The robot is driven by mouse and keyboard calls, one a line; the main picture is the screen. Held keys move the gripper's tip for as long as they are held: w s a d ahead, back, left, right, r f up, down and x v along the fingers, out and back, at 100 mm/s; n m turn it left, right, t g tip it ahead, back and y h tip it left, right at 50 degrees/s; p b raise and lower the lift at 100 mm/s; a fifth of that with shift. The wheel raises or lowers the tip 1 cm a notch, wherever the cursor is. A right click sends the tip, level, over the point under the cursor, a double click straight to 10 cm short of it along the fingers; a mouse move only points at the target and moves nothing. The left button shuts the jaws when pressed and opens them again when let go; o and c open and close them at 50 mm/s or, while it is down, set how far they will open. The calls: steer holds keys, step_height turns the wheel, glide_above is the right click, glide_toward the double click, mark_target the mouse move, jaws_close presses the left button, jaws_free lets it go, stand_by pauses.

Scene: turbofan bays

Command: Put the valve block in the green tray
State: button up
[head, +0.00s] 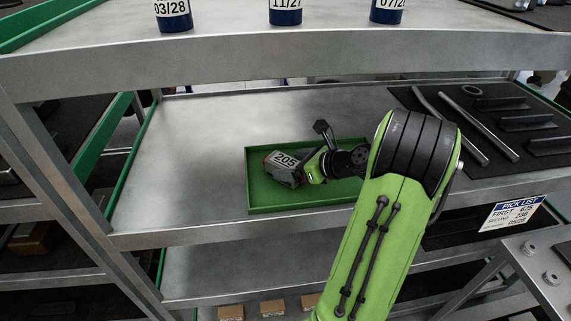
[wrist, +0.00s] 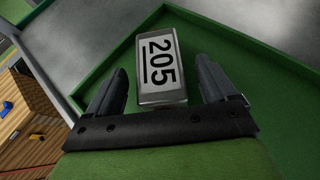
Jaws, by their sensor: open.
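The valve block (head: 284,163) is a grey block with a white label reading 205. It lies in the green tray (head: 262,207) on the middle shelf, towards the tray's left side. In the wrist view the valve block (wrist: 160,65) sits between the two dark fingers, with a gap showing on each side. My gripper (wrist: 163,88) is open, low over the tray (wrist: 225,52). In the head view my arm comes from the lower right and hides the tray's right part and much of the gripper.
A dark mat (head: 500,115) with metal rods and dark parts lies right of the tray. Dark blue cans (head: 286,12) stand on the shelf above. The shelf left of the tray (head: 185,160) is bare.

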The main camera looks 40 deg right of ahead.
steer(key=p+v, duration=0.1)
steer(key=v, duration=0.8)
steer(key=w+a+r+n+g, duration=0.1)
steer(key=a+n+g, duration=0.2)
steer(key=a+n, duration=0.65)
steer(key=w+a+r+n+g, duration=0.1)
steer(key=w+a+n+g, duration=0.15)
steer(key=a+n, duration=0.7)
steer(key=s+a+n+h, duration=0.2)
steer(key=s+a+n, duration=0.7)
steer(key=s+n, duration=0.4)
steer(key=shift+s+r+n+g, duration=0.4)
steer(key=shift+r+n+g, duration=0.1)
steer(key=shift+n, duration=0.4)
